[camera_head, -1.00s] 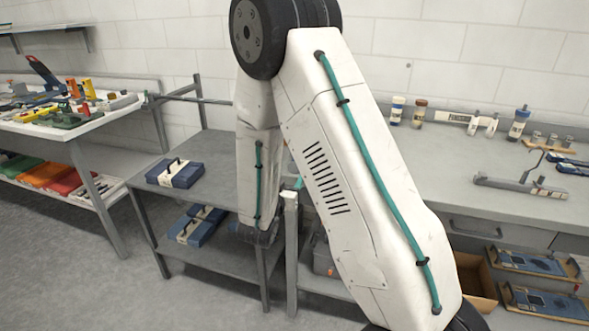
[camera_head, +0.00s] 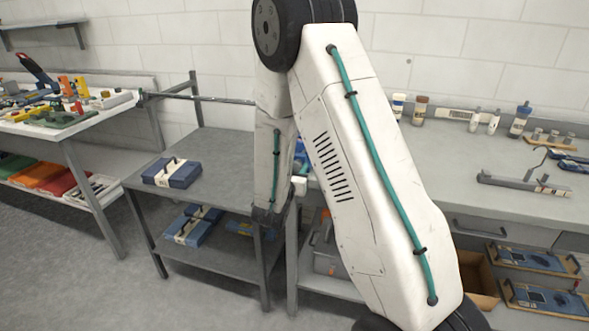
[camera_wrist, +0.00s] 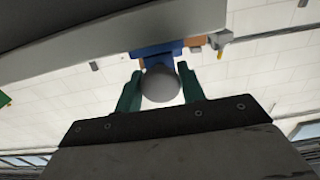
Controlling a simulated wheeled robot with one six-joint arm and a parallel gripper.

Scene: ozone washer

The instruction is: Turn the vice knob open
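In the wrist view a round grey knob (camera_wrist: 160,86) sits in front of a blue vice body (camera_wrist: 158,49). My gripper (camera_wrist: 160,68) has its two green fingers on either side of the knob, close to its sides. The fingers stand apart, and I cannot tell whether they touch the knob. A small blue part (camera_head: 301,156), perhaps the vice, shows beside my arm at the bench's left end. The knob is hidden there.
A grey two-level table (camera_head: 222,160) with a blue case (camera_head: 172,172) stands left of my arm. The workbench (camera_head: 440,165) along the wall carries bottles and a metal tool (camera_head: 525,184). A dark grey surface (camera_wrist: 80,30) crosses the wrist view's top left.

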